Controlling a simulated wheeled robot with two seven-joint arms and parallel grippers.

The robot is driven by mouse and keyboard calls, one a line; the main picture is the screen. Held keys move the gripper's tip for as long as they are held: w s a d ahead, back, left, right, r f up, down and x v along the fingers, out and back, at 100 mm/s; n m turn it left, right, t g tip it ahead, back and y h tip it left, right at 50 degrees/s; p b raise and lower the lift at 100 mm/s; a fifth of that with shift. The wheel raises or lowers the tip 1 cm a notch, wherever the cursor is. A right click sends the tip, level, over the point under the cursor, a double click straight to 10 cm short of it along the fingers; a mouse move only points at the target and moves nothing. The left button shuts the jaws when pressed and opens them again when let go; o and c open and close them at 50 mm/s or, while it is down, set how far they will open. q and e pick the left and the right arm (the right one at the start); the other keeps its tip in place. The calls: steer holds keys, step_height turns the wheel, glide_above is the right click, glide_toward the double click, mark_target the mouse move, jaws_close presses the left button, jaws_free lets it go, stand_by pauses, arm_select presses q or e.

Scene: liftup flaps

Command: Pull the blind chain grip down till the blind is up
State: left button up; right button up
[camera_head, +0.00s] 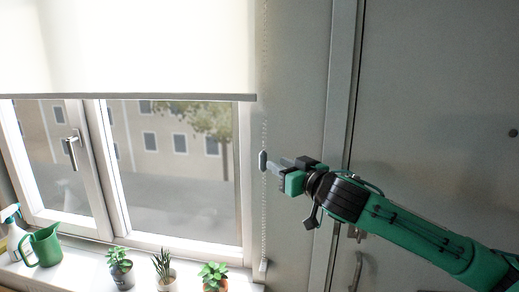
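The white roller blind (130,48) hangs over the upper part of the window, with its bottom bar (130,96) level above the lower panes. A thin beaded chain (264,215) hangs to the right of the blind. A small dark grey chain grip (262,160) sits on it, upright, about halfway down the window. My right gripper (273,166) comes from the right, with its grey fingertips at the right side of the grip. Whether the fingers are closed around it cannot be made out. My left gripper is out of view.
On the sill (75,268) stand a green watering can (46,246), a spray bottle (14,236) and three potted plants, the nearest to the chain being a succulent (213,275). The window handle (71,148) is at left. A grey cabinet (430,110) stands at right.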

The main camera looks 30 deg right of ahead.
mark_target(266, 158)
steer(key=w+p, duration=0.1)
steer(key=w, duration=0.2)
steer(key=w+a+p, duration=0.1)
steer(key=w, duration=0.2)
steer(key=w+p, duration=0.2)
steer(key=w, duration=0.1)
steer(key=shift+a+r, duration=0.1)
steer(key=shift+a, duration=0.05)
steer(key=shift+w, duration=0.3)
jaws_close()
